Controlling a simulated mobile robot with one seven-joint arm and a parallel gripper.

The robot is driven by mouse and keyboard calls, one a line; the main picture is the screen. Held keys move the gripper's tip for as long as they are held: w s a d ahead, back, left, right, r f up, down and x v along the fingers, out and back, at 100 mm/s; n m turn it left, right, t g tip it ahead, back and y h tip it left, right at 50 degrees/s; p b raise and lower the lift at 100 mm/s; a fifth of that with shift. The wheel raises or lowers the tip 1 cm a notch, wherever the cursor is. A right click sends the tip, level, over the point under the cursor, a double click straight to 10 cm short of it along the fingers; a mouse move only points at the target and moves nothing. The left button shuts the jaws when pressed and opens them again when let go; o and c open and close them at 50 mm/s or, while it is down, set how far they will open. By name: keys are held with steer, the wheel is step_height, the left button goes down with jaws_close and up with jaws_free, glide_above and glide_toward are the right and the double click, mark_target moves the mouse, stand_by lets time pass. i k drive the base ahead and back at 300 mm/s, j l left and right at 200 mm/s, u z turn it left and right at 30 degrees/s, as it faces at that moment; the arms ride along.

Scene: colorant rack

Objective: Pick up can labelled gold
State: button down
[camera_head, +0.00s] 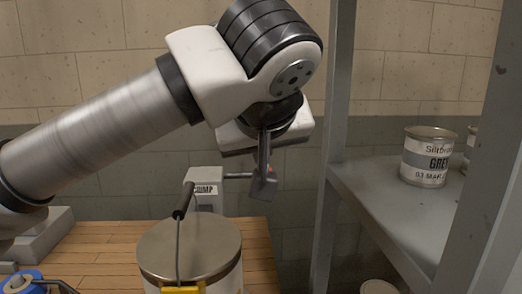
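No can with a readable gold label shows in this view. The top of a third can or pail (378,287) shows low at the bottom edge, label out of view. My gripper (264,187) hangs in the middle, left of the rack and apart from the cans. One finger shows clearly, so its opening cannot be told.
The metal rack's shelf (385,203) and its front post (338,120) stand right of my gripper. A large lidded pail (190,250) with a handle stands on the wooden bench (262,265). A white box (207,191) is behind it. A blue object (22,283) lies lower left.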

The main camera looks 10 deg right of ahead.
mark_target(197, 252)
steer(key=k+j, duration=0.1)
steer(key=k, duration=0.9)
